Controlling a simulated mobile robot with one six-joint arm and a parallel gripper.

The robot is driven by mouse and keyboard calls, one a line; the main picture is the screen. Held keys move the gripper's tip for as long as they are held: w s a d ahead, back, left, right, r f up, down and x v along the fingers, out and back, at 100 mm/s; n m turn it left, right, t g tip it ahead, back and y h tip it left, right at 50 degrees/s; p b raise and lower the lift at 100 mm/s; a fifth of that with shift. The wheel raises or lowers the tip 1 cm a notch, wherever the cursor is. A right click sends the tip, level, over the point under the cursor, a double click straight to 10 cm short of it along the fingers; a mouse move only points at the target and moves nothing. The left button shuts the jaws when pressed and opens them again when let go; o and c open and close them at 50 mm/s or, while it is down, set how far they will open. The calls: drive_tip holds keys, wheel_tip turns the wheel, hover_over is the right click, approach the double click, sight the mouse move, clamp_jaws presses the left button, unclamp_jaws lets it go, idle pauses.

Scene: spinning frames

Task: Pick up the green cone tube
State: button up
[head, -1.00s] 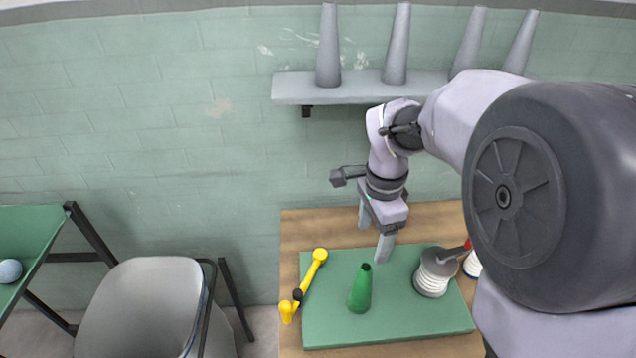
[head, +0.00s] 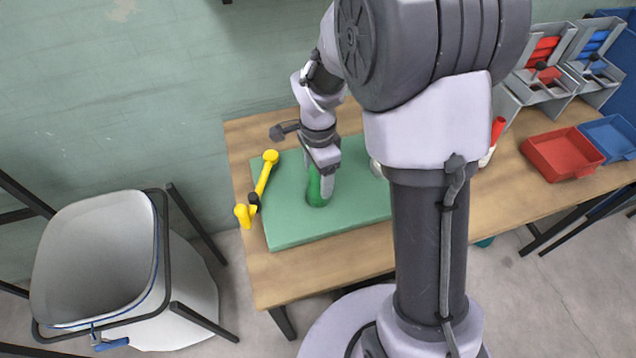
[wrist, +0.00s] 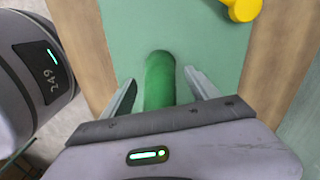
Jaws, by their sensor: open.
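The green cone tube (head: 316,188) stands on the green mat (head: 290,230) on the wooden table. My gripper (head: 320,180) is over it and hides part of it in the head view. In the wrist view the green cone tube (wrist: 160,82) lies between the two open fingers of my gripper (wrist: 160,88), with a gap on either side. The head view does not clearly show how far down the fingers reach along the tube.
A yellow jointed tool (head: 262,185) lies at the mat's left edge; part of it shows in the wrist view (wrist: 242,8). A pale spool (head: 376,168) is partly hidden behind my arm. A red bin (head: 562,155) and a blue bin (head: 612,135) stand at right. A grey hamper (head: 100,255) stands left of the table.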

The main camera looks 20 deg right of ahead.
drive_tip(key=shift+r, duration=0.15)
drive_tip(key=shift+c, duration=0.9)
clamp_jaws()
